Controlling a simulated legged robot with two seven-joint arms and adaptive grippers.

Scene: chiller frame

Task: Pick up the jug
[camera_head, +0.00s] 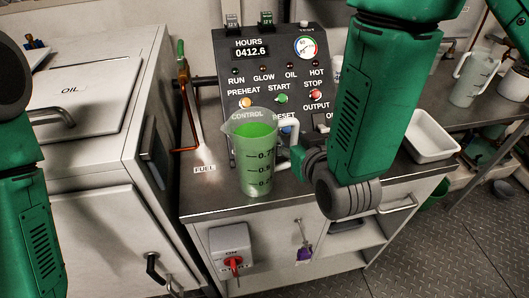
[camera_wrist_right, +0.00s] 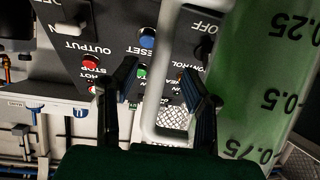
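The jug (camera_head: 255,158) is a clear measuring jug with dark marks and green liquid in it. It stands upright on the grey counter, in front of the control panel. Its pale handle (camera_head: 291,130) is on the right side. My right gripper (camera_head: 300,158) is at the handle, its fingers pointing toward the jug. In the right wrist view the gripper (camera_wrist_right: 158,74) is open, with the upright bar of the handle (camera_wrist_right: 152,100) between its fingers and a visible gap on the left. The jug body (camera_wrist_right: 262,85) is to the right there. My left gripper is not in view; only arm parts show.
The control panel (camera_head: 270,75) with buttons and a gauge stands close behind the jug. Copper piping (camera_head: 186,105) is to its left. A white tray (camera_head: 432,137) and another clear jug (camera_head: 470,80) are at the right. The counter's front edge is near the jug.

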